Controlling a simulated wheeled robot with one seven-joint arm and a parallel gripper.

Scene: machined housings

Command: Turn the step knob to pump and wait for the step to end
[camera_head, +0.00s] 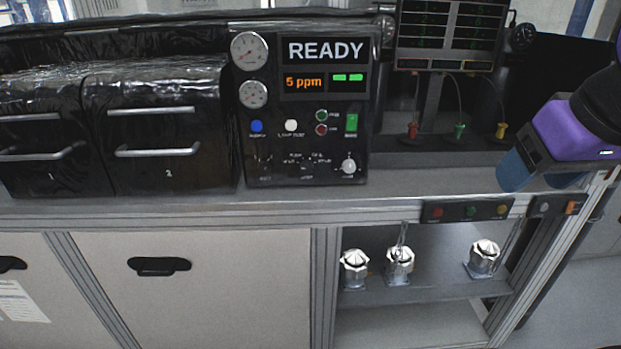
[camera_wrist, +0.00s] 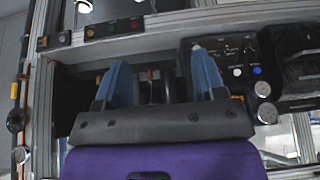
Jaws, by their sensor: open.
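The black control panel (camera_head: 270,150) stands on the bench and its screen (camera_head: 324,51) reads READY, with 5 ppm in orange and two green bars below. The step knob (camera_head: 307,166) is a small dark dial low on the panel, ringed by tiny white labels; its setting is too small to read. A pale knob (camera_head: 348,165) sits to its right. My gripper (camera_wrist: 161,75) is open and empty, with blue fingers apart. In the head view one blue finger (camera_head: 514,172) shows at the far right, well away from the panel. The panel also appears upside down in the wrist view (camera_wrist: 215,60).
Two black drawers (camera_head: 165,112) with bar handles stand left of the panel. A dark stand with red, green and yellow connectors (camera_head: 459,131) is right of it. A button strip (camera_head: 467,210) runs along the bench edge. Three metal housings (camera_head: 399,265) sit on the shelf below.

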